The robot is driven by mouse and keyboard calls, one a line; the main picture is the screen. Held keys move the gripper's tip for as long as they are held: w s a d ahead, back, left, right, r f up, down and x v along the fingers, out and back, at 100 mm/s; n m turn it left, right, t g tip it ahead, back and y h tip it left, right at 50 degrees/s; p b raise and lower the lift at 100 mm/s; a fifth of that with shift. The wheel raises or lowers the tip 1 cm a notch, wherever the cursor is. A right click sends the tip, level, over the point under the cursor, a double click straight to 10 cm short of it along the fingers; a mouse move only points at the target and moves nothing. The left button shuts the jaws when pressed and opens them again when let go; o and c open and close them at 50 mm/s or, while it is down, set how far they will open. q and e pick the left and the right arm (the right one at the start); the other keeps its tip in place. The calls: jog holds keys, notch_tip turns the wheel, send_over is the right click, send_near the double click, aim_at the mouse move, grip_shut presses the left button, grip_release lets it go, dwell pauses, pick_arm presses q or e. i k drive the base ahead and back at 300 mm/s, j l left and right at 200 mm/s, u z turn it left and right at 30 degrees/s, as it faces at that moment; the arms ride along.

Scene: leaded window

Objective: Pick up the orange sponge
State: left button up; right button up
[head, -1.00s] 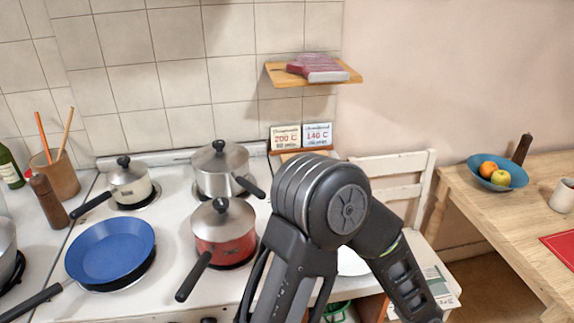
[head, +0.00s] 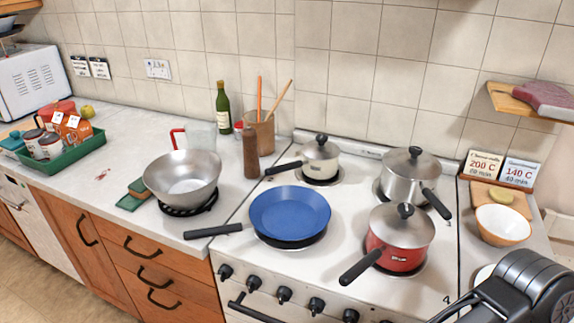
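I cannot make out a plainly orange sponge in the head view. Two small flat green blocks lie on the counter left of the steel wok: a front one (head: 130,203) and a back one (head: 139,186). They show brownish edges and may be sponges, but they are too small to tell. Neither of my grippers is in view. Only a dark link of one of my arms shows at the lower right, in front of the stove's right side.
The steel wok (head: 183,179) stands right of the green blocks. A blue pan (head: 290,213) and a red pot (head: 399,239) are on the stove. A green tray (head: 70,159) holds cans and cartons at left. Counter between tray and blocks is mostly clear.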

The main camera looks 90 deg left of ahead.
aim_at(138, 189)
jog(key=k, duration=0.55)
jog(key=u, duration=3.6)
jog(key=i+l, duration=0.25)
jog(key=i, duration=0.1)
